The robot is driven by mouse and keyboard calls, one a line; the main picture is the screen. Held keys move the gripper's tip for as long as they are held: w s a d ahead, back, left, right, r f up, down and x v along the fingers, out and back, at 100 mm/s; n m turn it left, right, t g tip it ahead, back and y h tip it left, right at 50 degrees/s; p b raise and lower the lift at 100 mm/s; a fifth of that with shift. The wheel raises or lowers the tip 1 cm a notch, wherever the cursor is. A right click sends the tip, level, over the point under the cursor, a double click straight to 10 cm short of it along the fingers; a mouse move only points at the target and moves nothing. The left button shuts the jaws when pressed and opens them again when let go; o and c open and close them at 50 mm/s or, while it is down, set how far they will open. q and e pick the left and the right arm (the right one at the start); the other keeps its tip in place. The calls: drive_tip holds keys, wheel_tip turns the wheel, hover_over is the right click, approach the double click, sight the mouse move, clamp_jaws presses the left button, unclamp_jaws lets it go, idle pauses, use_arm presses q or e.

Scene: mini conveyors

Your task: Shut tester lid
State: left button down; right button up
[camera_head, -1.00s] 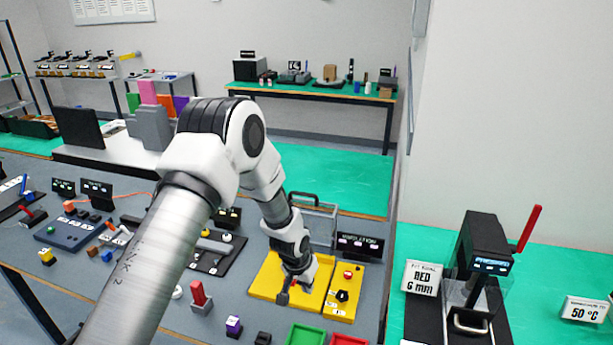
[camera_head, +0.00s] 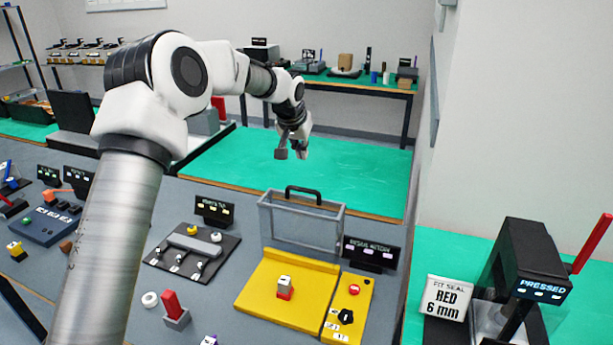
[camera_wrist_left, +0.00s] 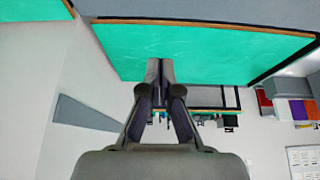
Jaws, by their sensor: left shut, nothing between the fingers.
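The tester has a yellow base (camera_head: 262,300) on the grey bench, with a small white-and-red part (camera_head: 284,287) standing on it. Its lid (camera_head: 302,226) is a clear, grey-framed panel with a black handle on top. The lid stands upright, open, at the back edge of the base. My left gripper (camera_head: 291,153) is shut and empty, raised in the air above the lid's handle in the head view and apart from it. Its closed fingertips also show in the left wrist view (camera_wrist_left: 160,72), where the tester is not visible. My right gripper is not in view.
A yellow control strip (camera_head: 350,308) with red and black knobs lies right of the base, with a black display (camera_head: 371,253) behind it. A dark fixture board (camera_head: 193,252) lies to the left. A black press (camera_head: 528,258) with a red lever stands right. The green table (camera_head: 340,175) behind is clear.

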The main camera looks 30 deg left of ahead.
use_arm(q)
drive_tip(key=f+p, duration=0.1)
drive_tip(key=p, duration=0.4)
hover_over(302, 198)
wheel_tip(302, 198, down, 7)
drive_tip(key=shift+s+f, duration=0.1)
drive_tip(key=shift+s, duration=0.1)
drive_tip(key=shift+w+f, duration=0.25)
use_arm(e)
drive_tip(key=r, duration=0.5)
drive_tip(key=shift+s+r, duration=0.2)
